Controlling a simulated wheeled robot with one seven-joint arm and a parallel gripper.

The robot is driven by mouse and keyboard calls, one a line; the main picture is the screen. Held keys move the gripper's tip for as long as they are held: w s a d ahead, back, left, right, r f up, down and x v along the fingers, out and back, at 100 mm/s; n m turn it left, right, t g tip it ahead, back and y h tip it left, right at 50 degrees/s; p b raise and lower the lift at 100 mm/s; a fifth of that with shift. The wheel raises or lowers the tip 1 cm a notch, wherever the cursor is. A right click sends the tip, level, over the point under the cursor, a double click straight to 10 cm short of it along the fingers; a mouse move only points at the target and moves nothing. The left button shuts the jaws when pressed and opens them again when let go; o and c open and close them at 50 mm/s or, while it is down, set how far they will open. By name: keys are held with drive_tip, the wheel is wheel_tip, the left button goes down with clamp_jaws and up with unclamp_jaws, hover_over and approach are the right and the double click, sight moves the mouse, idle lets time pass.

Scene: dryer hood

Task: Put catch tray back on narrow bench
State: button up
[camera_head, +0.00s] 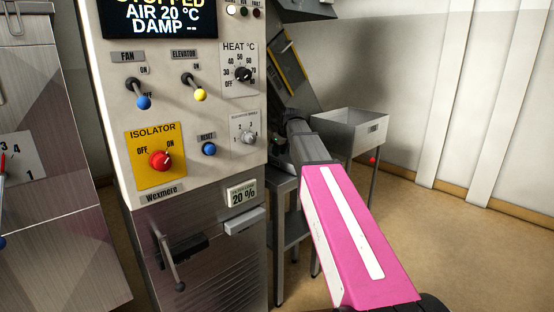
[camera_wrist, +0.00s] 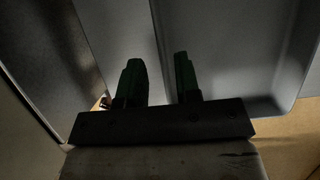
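My gripper shows in the wrist view (camera_wrist: 160,72) with two dark green fingers apart. A grey metal edge runs between them, and I see no contact with either finger. To the right of that edge is a grey sheet-metal surface (camera_wrist: 230,60) with a rounded corner, which looks like a tray; I cannot tell for sure that it is the catch tray. In the head view my pink arm reaches back past the control cabinet, and my fingers are hidden. A narrow metal bench (camera_head: 286,187) stands beside the cabinet, partly hidden by my arm.
The control cabinet (camera_head: 190,200) stands close on the left of my arm. A grey metal bin on legs (camera_head: 348,133), with a red knob below, stands behind to the right. A tilted hood panel (camera_head: 291,62) hangs above. Floor on the right is clear.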

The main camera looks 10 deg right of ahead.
drive_tip(key=v, duration=0.6)
drive_tip(key=shift+r, duration=0.3)
idle(2.0)
